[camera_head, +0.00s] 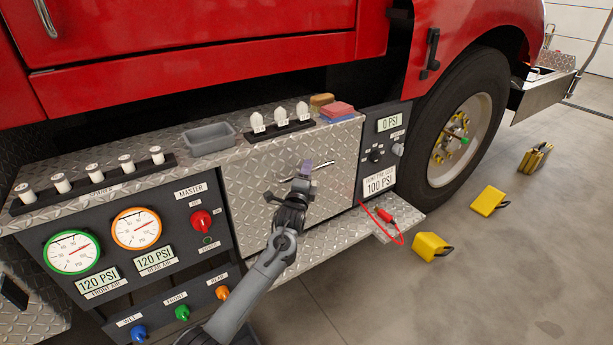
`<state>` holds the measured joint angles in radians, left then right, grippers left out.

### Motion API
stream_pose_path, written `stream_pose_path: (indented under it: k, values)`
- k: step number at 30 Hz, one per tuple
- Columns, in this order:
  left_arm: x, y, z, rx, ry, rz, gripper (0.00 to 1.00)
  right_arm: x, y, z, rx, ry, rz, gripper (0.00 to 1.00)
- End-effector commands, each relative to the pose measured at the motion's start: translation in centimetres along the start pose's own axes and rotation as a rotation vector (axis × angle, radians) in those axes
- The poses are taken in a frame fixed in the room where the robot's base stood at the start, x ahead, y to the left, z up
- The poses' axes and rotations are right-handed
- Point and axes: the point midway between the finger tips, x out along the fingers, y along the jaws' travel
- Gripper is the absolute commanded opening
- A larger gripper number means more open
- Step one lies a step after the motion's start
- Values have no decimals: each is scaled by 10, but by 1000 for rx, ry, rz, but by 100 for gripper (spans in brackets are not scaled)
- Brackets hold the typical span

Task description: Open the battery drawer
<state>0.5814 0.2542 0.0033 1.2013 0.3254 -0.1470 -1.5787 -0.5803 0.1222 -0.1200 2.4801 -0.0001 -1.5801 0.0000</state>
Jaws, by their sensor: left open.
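The battery drawer (253,166) is the diamond-plate front panel in the middle of the truck's side. It looks shut, with its face about level with the panels beside it. A thin bar handle (325,167) crosses its upper right part. My left gripper (303,178) is in front of the drawer at the handle, with its jaws open. The gripper hides part of the handle, and I cannot tell whether the jaws touch it or sit around it. My left arm covers the lower part of the drawer. My right gripper is not in view.
A grey tray (209,139), white fittings and sponges (337,110) lie on the ledge above. The gauge panel (110,260) is left, the pressure panel (385,150) right. A step (398,222) with a red clamp (386,215) juts out below. Yellow chocks (430,246) lie on the floor.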

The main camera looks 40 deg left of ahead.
Motion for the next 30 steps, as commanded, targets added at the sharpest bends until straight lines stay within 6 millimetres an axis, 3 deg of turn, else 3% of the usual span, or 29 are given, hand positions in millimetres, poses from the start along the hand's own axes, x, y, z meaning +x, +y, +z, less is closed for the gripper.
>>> stream_pose_path:
  k: [8,17,30]
  values:
    - [1,0,0,0,0,0,43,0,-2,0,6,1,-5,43]
    - [1,0,0,0,0,0,0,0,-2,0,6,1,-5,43]
    - [-3,-4,-4,-1,0,1,0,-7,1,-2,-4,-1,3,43]
